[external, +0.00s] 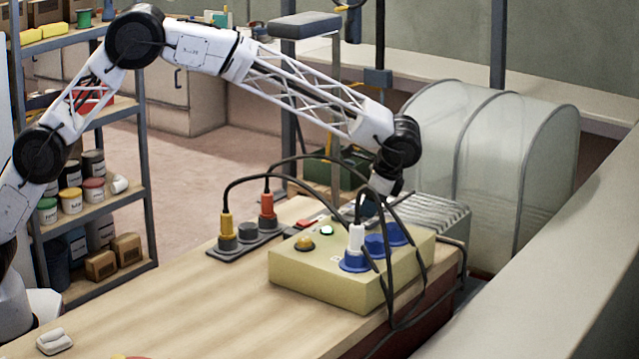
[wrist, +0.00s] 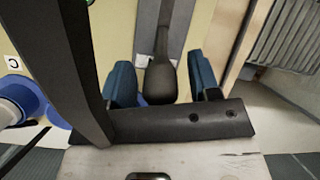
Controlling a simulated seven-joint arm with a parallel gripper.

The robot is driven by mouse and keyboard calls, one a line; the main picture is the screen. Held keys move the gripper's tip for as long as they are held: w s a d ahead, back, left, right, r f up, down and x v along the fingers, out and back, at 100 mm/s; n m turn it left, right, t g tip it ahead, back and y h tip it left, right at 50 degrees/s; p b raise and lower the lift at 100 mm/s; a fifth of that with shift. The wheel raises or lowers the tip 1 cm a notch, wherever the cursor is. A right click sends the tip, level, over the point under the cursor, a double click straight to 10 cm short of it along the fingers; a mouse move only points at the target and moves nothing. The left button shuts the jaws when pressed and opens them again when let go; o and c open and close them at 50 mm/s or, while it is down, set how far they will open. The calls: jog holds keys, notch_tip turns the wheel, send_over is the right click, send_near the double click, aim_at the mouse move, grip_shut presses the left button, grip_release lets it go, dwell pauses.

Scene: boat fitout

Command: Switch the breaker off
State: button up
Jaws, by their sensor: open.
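A white plug (external: 356,238) stands in the nearest socket. I cannot tell for certain which part is the breaker. My gripper (external: 370,208) is over the far side of the box, partly hidden by cables. In the wrist view its blue-padded fingers (wrist: 160,68) are open, on either side of a dark, thick-ended rod or cable (wrist: 161,80). Whether they touch it is unclear.
Black cables (external: 388,265) loop over the box and hang off the bench edge. A power strip (external: 245,240) with yellow and orange plugs lies left of the box, with a red part (external: 306,224) near its end. A ribbed grey unit (external: 435,213) is behind. The front bench top (external: 190,310) is mostly clear.

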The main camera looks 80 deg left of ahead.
grip_shut()
jog(key=shift+a+r, duration=0.1)
dwell(0.4)
jog(key=shift+s+a+r+t+h, duration=0.4)
jog(key=shift+s+t+h, duration=0.1)
jog(key=shift+t+h, duration=0.25)
jog(key=s+a+t+h, duration=0.1)
jog(key=a+t+h, duration=0.1)
jog(key=t+h, duration=0.1)
jog(key=shift+s+r, duration=0.3)
jog(key=shift+s, duration=0.1)
jog(key=shift+s+a+f+t+h, duration=0.1)
jog(key=shift+s+a+t+h, duration=0.35)
jog(key=shift+t+h, duration=0.25)
jog(key=shift+s+a+f+t+h, duration=0.1)
jog(key=shift+s+a+t+h, duration=0.3)
jog(key=shift+t+h, duration=0.25)
jog(key=shift+s+a+f+t+h, duration=0.25)
jog(key=shift+s+a+t+h, duration=0.1)
jog(key=shift+t+h, duration=0.3)
jog(key=shift+s+a+f+t+h, duration=0.25)
jog(key=shift+s+a+t+h, duration=0.1)
jog(key=shift+t+h, duration=0.25)
jog(key=shift+f, duration=0.15)
